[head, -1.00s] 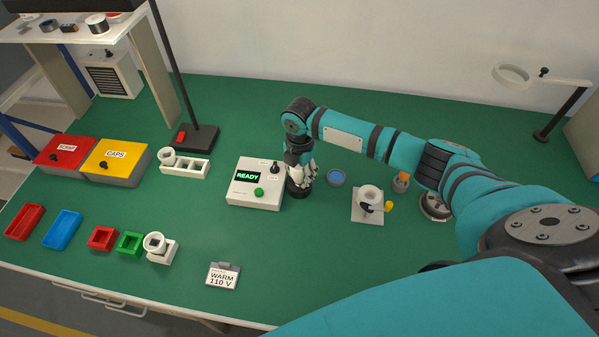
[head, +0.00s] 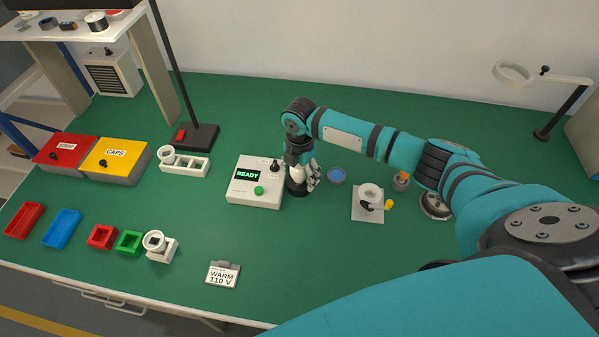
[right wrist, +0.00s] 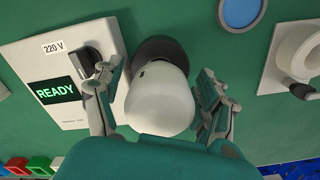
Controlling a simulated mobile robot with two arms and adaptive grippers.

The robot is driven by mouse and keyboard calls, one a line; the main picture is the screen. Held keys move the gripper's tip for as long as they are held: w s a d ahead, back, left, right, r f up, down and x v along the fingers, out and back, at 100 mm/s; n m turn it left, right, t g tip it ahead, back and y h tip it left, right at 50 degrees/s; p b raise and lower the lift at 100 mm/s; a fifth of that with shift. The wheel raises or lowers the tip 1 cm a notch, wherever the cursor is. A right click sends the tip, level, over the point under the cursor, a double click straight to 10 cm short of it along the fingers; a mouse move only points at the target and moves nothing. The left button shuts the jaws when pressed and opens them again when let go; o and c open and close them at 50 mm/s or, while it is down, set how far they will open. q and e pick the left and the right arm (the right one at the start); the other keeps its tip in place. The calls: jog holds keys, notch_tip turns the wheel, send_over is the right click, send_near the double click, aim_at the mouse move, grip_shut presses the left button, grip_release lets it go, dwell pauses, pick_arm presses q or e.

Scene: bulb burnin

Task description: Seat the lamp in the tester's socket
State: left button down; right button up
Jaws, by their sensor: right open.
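The tester (head: 246,196) is a white box with a green READY display and a green button; in the right wrist view it (right wrist: 62,110) stands at the left, with a 220 V label. The white lamp (right wrist: 160,97) is upright over the black round socket (right wrist: 158,48) beside the tester; how deep it sits I cannot tell. My right gripper (head: 305,182) points down there, and the lamp (head: 295,184) partly shows beside its fingers. In the right wrist view the fingers (right wrist: 160,105) are open on both sides of the lamp, with gaps. My left gripper is not in view.
A white stand with a ring (head: 370,193) and a blue round dish (head: 336,176) are right of the gripper. A WARM 110 V card (head: 223,274) lies in front. Red and yellow boxes (head: 115,160) and small trays (head: 62,228) are at left.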

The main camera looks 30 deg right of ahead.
notch_tip(320, 180, up, 12)
jog(key=shift+s, duration=0.1)
dwell(0.5)
dwell(0.4)
